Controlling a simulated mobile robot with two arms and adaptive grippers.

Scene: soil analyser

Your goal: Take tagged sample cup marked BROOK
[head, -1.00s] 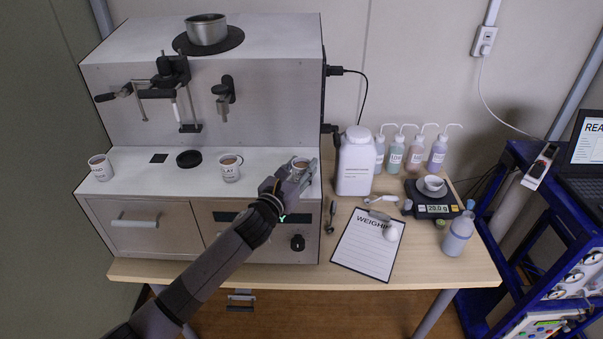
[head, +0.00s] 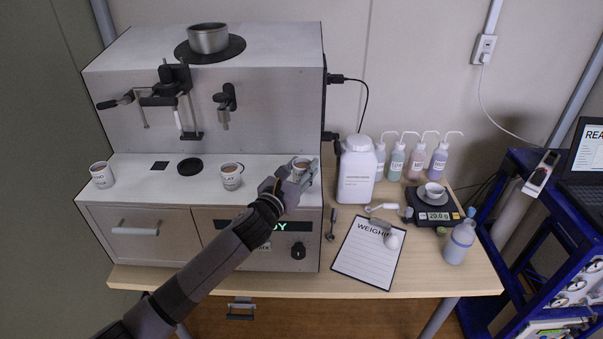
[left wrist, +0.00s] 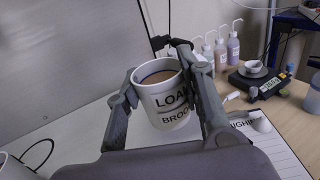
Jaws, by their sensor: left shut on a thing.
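The sample cup marked BROOK (left wrist: 168,100) is white with brown contents, and its label reads LOA... above BROO... in the left wrist view. In the head view the cup (head: 301,164) is at the right end of the analyser's white ledge, partly hidden by my gripper. My left gripper (head: 299,174) is shut on this cup, with one finger on each side of it. The gripper (left wrist: 163,92) also shows in the left wrist view, with the cup upright between its fingers. I cannot tell whether the cup touches the ledge. My right gripper is not in view.
Two other cups stand on the analyser's ledge (head: 135,190): one labelled ...LAY (head: 231,178) and one at the far left (head: 102,176). A large white bottle (head: 356,175) stands just right of the analyser. A clipboard (head: 366,262) and scale (head: 434,212) lie further right.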

